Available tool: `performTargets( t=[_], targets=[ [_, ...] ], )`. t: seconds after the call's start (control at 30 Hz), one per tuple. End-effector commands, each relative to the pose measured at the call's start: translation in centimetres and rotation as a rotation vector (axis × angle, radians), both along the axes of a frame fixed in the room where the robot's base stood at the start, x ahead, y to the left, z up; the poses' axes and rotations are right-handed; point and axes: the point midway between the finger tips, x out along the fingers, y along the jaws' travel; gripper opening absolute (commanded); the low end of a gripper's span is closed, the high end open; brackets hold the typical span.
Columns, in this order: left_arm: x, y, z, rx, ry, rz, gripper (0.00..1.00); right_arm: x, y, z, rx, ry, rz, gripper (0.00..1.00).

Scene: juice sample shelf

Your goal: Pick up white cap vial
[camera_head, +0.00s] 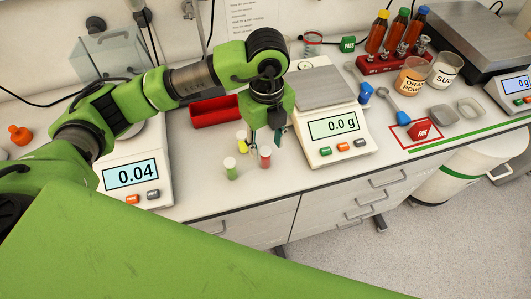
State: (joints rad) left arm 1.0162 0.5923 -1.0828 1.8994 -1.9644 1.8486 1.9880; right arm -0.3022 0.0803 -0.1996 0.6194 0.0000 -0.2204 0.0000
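Several small vials with pale tops stand on the white bench: a green vial (231,170), a yellow vial (242,143) and a red vial (265,158). All the tops look whitish, and they are too small to tell apart in detail. My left gripper (266,138) points down from the green arm, just behind and above the red vial and to the right of the yellow one. Its dark fingers are small and partly hidden, so I cannot tell how far they are apart or whether anything is between them. My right gripper is out of view.
A scale reading 0.0 g (336,126) stands close on the right, and another reading 0.04 (130,175) on the left. A red tray (214,111) lies behind the vials. The bench's front edge is close before them. Beakers (445,69) and bottles stand farther right.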

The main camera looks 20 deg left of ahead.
Motion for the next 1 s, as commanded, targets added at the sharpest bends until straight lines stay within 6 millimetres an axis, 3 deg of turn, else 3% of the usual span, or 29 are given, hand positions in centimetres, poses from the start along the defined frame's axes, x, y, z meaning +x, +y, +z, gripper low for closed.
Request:
performTargets(
  t=[0.27, 0.43, 0.6, 0.87, 1.0],
  targets=[
    [0.0, 0.0, -2.2, 0.0, 0.001, -0.001, 0.4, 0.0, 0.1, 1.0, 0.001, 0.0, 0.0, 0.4],
    [0.0, 0.3, -4.5, 0.002, 0.005, 0.0, 0.4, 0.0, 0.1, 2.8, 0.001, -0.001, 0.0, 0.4],
    [0.1, 0.2, -6.6, -0.001, 0.002, -0.003, 0.4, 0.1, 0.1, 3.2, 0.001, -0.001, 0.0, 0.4],
    [0.2, 0.1, -7.0, -0.002, -0.001, -0.003, 0.4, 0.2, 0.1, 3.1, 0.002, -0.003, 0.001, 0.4],
    [0.2, 0.1, -7.0, -0.002, -0.001, -0.003, 0.04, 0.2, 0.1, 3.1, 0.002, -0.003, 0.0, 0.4]
  ],
)
